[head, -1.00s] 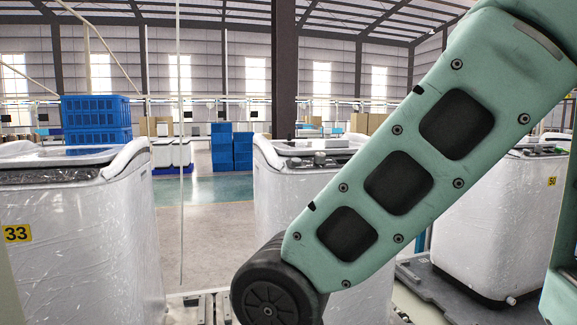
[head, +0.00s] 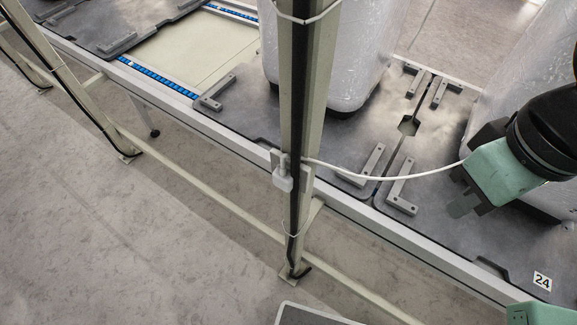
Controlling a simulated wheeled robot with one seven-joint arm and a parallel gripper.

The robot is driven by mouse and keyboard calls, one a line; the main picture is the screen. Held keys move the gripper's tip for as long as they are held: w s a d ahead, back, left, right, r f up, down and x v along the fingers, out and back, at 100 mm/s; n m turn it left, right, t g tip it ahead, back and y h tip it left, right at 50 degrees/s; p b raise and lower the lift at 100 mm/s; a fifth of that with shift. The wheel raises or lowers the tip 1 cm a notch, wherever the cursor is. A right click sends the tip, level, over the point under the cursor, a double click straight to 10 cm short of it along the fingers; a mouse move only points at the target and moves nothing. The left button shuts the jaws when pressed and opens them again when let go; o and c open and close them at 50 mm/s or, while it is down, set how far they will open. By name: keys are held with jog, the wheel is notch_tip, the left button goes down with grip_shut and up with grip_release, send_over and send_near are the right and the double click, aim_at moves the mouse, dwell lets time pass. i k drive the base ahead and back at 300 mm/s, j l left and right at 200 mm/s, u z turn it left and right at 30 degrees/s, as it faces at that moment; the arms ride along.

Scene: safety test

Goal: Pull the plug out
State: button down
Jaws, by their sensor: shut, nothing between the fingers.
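A small white plug (head: 283,181) sits at a socket on the left side of the pale upright post (head: 318,80). A white cable (head: 395,178) leaves the post at about the plug's height. It sags to the right and its far end is lost at my gripper's body. My gripper (head: 461,205) is at the right, its dark fingers pointing down and left. It is shut and empty, well apart from the plug, over the dark pallet. How the plug sits in the socket is too small to tell.
Dark pallets (head: 240,100) with grey brackets lie on the conveyor, bearing wrapped white machines (head: 335,50). A number 24 label (head: 542,281) is at lower right. Black cables run down the posts. A low rail (head: 225,195) crosses in front; the floor (head: 90,235) at left is clear.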

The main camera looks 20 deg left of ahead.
aim_at(282, 179)
jog(key=k+j+u, duration=0.65)
jog(key=k, duration=0.1)
